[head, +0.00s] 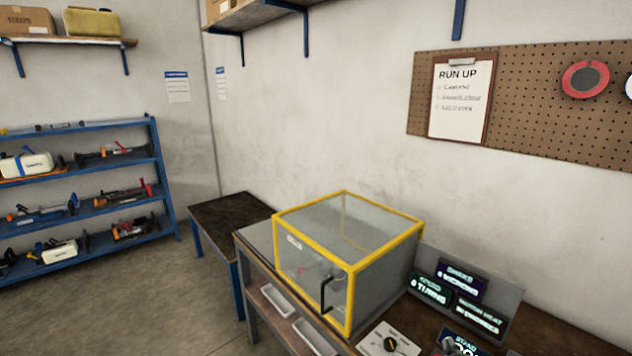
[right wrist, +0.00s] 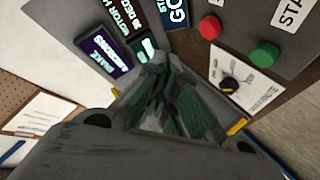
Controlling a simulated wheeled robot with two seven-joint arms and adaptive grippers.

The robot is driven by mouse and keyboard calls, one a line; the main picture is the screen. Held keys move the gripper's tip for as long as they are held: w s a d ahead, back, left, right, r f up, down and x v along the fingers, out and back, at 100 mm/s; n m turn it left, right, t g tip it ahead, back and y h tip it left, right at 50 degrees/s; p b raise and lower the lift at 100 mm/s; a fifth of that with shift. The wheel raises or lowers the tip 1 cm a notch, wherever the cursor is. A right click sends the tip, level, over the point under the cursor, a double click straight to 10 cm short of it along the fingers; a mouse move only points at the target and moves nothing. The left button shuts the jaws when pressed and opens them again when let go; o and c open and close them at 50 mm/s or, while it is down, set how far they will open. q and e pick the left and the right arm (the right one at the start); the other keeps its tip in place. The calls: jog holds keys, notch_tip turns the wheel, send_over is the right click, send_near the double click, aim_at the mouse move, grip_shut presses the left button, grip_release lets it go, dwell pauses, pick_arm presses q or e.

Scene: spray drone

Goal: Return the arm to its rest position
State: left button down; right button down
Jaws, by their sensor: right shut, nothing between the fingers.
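My right gripper (right wrist: 158,64) shows in the right wrist view, with its fingers together and nothing between them. It is in front of the lit display panels, beside the panel with a red button (right wrist: 210,27) and a green button (right wrist: 264,55). A black knob on a white card (right wrist: 252,92) lies to its right in that view. I cannot make out the right gripper clearly in the head view. My left gripper is in neither view.
A yellow-framed clear enclosure (head: 345,192) with a black handle stands on the bench. Lit displays (head: 458,280) stand to its right. A dark table (head: 228,212) and blue shelves (head: 152,150) are to the left. A pegboard (head: 545,100) hangs behind. Open floor lies at lower left.

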jog(key=s+a+f+g, duration=0.1)
jog(key=s+f, duration=0.1)
jog(key=s, duration=0.1)
jog(key=s+a+f+m+g+y, duration=0.1)
jog(key=s+a+f+g, duration=0.1)
jog(key=s+a+f+m+g+y, duration=0.1)
jog(key=s+f+g, duration=0.1)
jog(key=s+f, duration=0.1)
jog(key=shift+s+a, duration=0.3)
jog(key=shift+a, duration=0.1)
jog(key=s+a+f+g+y, duration=0.2)
jog(key=s+a+f+g, duration=0.15)
jog(key=s+a, duration=0.4)
jog(key=s+d+f+g, duration=0.1)
jog(key=s+f, duration=0.1)
jog(key=f, duration=1.4)
jog(key=s+d+f+g, duration=0.1)
jog(key=f, duration=1.5)
jog(key=s+d+f, duration=0.2)
jog(key=s+f, duration=0.8)
jog(key=s, duration=0.1)
jog(key=s+d+f, duration=0.1)
jog(key=s+f, duration=0.9)
jog(key=s, duration=0.2)
jog(key=shift+d+g, duration=0.4)
jog(key=shift+g, duration=0.05)
